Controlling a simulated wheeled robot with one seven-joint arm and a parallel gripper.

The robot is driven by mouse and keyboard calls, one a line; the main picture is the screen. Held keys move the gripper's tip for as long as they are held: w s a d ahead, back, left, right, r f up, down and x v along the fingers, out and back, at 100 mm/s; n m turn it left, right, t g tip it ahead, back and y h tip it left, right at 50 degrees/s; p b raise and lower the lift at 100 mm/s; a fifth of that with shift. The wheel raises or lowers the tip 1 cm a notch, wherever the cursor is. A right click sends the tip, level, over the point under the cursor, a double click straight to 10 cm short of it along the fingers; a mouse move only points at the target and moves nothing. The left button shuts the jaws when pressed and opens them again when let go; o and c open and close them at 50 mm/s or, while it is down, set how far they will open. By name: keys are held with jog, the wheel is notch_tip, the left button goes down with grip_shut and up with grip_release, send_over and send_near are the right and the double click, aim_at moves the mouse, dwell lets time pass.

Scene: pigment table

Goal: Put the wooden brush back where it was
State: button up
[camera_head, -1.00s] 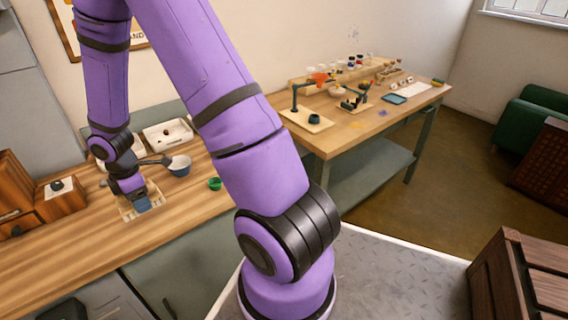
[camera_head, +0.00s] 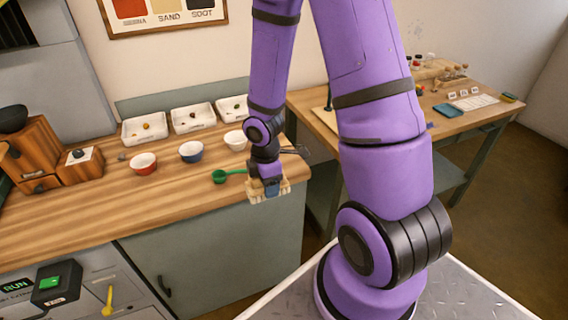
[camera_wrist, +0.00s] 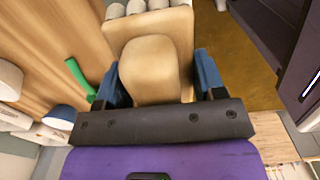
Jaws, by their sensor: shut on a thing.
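The wooden brush (camera_wrist: 152,62) has a pale, rounded wooden body and grey-white bristle tufts at its far end. In the wrist view it sits between the blue fingers of my gripper (camera_wrist: 160,80), which is shut on it. In the head view my gripper (camera_head: 271,187) points down with the brush (camera_head: 258,196) below it, near the right front corner of the wooden counter (camera_head: 120,205). I cannot tell whether the brush touches the counter. In the wrist view, brown floor shows just right of the brush.
A green scoop (camera_head: 220,176) lies close left of my gripper. A second table (camera_head: 440,120) stands right.

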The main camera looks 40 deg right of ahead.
jog(key=w+d, duration=0.3)
jog(key=w, duration=0.1)
jog(key=w+d+f, duration=0.1)
jog(key=w+d, duration=0.5)
jog(key=w, duration=0.1)
jog(key=shift+w+d+f, duration=0.25)
jog(key=shift+w+d, duration=0.1)
jog(key=shift+w+d+f, duration=0.1)
jog(key=shift+f, duration=1.65)
jog(key=shift+f, duration=0.15)
jog(key=o, duration=1.1)
jog(key=shift+o, duration=0.2)
